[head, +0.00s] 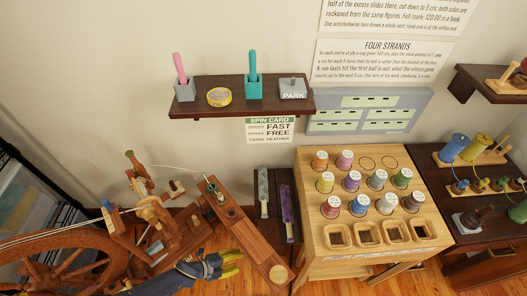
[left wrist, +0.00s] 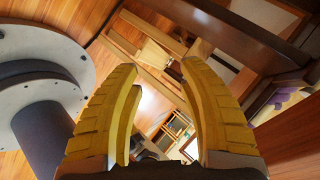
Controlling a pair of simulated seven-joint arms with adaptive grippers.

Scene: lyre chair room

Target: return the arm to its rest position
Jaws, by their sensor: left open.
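My left gripper (head: 232,264) has yellow fingers and shows at the bottom centre of the head view, over the floor beside the wooden spinning wheel. Its dark arm comes in from the lower left. In the left wrist view the same gripper (left wrist: 160,95) has its two yellow fingers spread apart, with nothing between them. Wooden frames and floor show beyond the fingers. My right gripper is in neither view.
The spinning wheel (head: 60,250) stands at the lower left, with a long wooden bar (head: 245,238) close to my left gripper. A cabinet (head: 318,240) with coloured spools stands right of centre. A wall shelf (head: 215,108) holds small items. Bare floor (head: 222,240) shows around the gripper.

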